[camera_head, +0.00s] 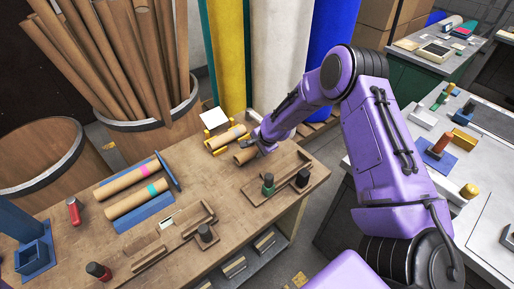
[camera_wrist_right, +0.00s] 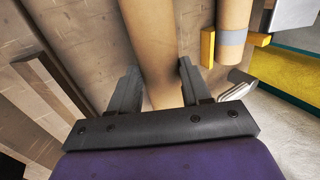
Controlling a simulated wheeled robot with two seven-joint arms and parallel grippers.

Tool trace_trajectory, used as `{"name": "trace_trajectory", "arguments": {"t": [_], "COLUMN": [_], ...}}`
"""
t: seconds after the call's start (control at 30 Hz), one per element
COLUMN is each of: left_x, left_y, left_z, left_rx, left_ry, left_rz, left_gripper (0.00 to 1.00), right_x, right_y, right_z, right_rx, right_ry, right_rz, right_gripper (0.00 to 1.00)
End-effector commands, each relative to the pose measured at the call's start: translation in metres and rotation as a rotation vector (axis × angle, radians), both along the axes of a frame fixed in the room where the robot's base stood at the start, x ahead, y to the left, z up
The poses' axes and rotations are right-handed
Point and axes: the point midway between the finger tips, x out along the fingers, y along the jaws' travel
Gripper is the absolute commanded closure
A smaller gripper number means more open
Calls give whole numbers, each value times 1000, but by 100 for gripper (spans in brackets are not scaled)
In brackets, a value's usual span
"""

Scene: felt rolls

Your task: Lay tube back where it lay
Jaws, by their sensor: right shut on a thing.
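A plain brown cardboard tube (camera_head: 245,156) is between the fingers of my right gripper (camera_head: 262,145), near the back right of the wooden bench (camera_head: 215,172). In the right wrist view the tube (camera_wrist_right: 150,40) runs up between the two dark fingers of the gripper (camera_wrist_right: 157,78). I cannot tell whether the tube touches the bench. Beside it, a second tube (camera_head: 226,138) with a grey band lies on a yellow holder (camera_head: 209,147); this banded tube also shows in the right wrist view (camera_wrist_right: 233,20). My left gripper is not in view.
Two tubes with pink and teal bands (camera_head: 135,190) lie on a blue rack (camera_head: 147,215) at the left. A green-bodied stamp-like piece (camera_head: 268,186) and wooden trays stand near the bench's front right. A barrel of long tubes (camera_head: 140,130) stands behind the bench.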

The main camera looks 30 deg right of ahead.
Motion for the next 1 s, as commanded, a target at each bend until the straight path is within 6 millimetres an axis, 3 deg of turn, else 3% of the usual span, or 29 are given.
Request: {"name": "trace_trajectory", "arguments": {"t": [1.0], "left_x": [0], "left_y": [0], "left_z": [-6], "left_rx": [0], "left_ry": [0], "left_rz": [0], "left_gripper": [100], "right_x": [0], "right_y": [0], "right_z": [-11], "right_rx": [1], "right_ry": [-1], "right_rz": [-1], "right_gripper": [100]}}
